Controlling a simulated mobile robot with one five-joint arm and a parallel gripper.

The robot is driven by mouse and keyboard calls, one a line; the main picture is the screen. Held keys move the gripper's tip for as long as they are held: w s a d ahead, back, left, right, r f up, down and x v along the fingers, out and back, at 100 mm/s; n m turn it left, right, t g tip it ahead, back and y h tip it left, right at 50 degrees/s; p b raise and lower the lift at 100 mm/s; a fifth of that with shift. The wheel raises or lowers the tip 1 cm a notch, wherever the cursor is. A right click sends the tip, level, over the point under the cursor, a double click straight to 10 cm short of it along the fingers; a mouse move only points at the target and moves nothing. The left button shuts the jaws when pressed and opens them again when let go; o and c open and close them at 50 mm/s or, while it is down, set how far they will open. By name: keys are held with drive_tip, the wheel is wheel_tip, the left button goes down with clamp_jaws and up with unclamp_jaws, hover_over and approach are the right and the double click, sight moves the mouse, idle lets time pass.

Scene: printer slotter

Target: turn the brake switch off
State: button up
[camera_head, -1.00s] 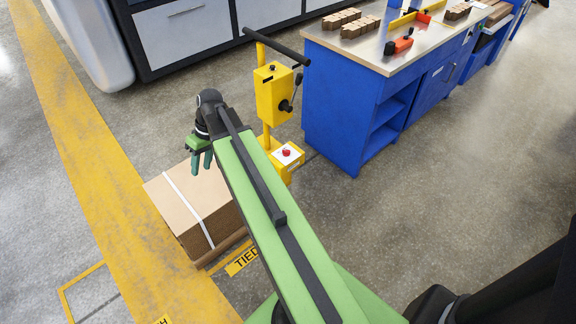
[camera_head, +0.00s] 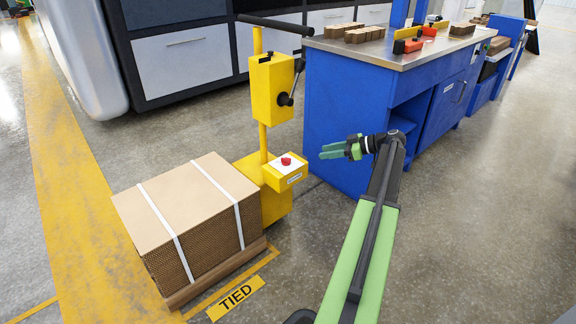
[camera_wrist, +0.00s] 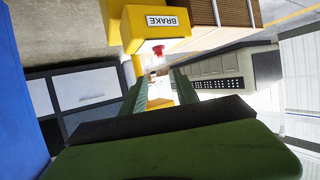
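The brake switch is a red knob (camera_head: 286,161) on the white top plate of a small yellow box (camera_head: 285,178) low on the yellow cart. In the wrist view, the red knob (camera_wrist: 158,49) sits beside the yellow box's label reading BRAKE (camera_wrist: 162,20), with the picture turned over. My gripper (camera_head: 322,151) is to the right of the knob, apart from it, with its fingers pointing left toward it. In the wrist view, the fingers of my gripper (camera_wrist: 158,82) are spread with nothing between them, and the knob shows beyond their tips.
A strapped cardboard stack (camera_head: 185,205) lies on a pallet left of the cart. A yellow control box (camera_head: 272,88) with a black lever stands on the cart's post above the brake box. A blue workbench (camera_head: 340,110) stands close behind my gripper. The floor at right is clear.

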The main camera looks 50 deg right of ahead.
sight(287, 158)
drive_tip(key=b+x, duration=0.6)
drive_tip(key=x, duration=1)
drive_tip(key=shift+w+f, duration=0.1)
drive_tip(key=shift+f, duration=0.15)
drive_tip(key=shift+w+a, duration=0.25)
drive_tip(key=shift+w, duration=0.15)
drive_tip(key=shift+c, duration=0.2)
clamp_jaws()
